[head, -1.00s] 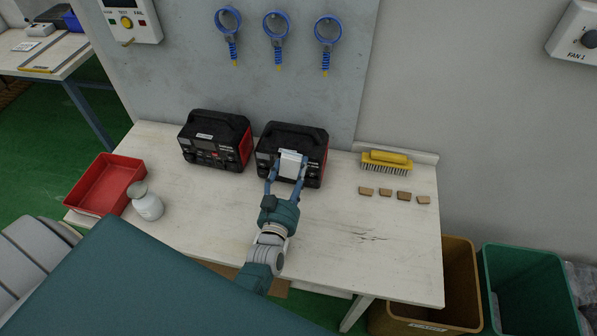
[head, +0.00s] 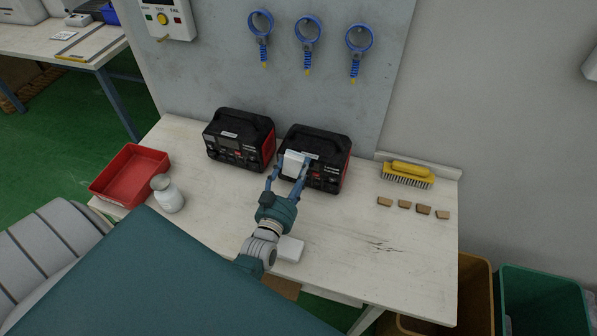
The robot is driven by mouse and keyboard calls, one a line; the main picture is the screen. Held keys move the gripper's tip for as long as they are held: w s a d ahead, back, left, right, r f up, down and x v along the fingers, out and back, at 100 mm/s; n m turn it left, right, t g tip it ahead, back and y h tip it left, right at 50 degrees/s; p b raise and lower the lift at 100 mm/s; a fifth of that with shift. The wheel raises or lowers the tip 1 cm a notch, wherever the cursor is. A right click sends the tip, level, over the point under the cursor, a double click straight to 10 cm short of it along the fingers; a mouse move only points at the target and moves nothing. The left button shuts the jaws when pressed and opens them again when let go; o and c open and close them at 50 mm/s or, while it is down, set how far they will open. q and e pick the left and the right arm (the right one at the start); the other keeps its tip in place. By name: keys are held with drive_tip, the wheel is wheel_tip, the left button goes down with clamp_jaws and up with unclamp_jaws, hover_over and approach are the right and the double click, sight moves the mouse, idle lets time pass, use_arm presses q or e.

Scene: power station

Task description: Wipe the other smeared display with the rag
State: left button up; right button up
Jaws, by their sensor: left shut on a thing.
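Two black and red power stations stand side by side on the white table, the left one (head: 239,132) and the right one (head: 324,150). My left gripper (head: 289,174) is shut on a white rag (head: 294,162). The rag is at the left part of the right station's front and covers its display area; whether it touches cannot be told. The left station's small grey display (head: 229,143) is uncovered; smears are too small to tell. My right gripper is not in view.
A white block-like item (head: 290,249) lies beside my left wrist. A red tray (head: 130,175) and white jar (head: 168,193) stand at left. A yellow brush (head: 407,173) and several small brown blocks (head: 404,204) lie at right. The table's front right is clear.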

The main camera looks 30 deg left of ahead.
use_arm(q)
drive_tip(key=shift+s+d+p, duration=0.15)
drive_tip(key=shift+s+p, duration=0.2)
drive_tip(key=shift+s, duration=0.2)
drive_tip(key=p+v, duration=0.1)
drive_tip(key=v, duration=0.2)
drive_tip(key=shift+s, duration=0.25)
drive_tip(key=shift+s+d, duration=0.2)
drive_tip(key=shift+s, duration=0.4)
drive_tip(key=shift+s, duration=0.1)
drive_tip(key=shift+p+v, duration=0.55)
drive_tip(key=shift+v, duration=0.85)
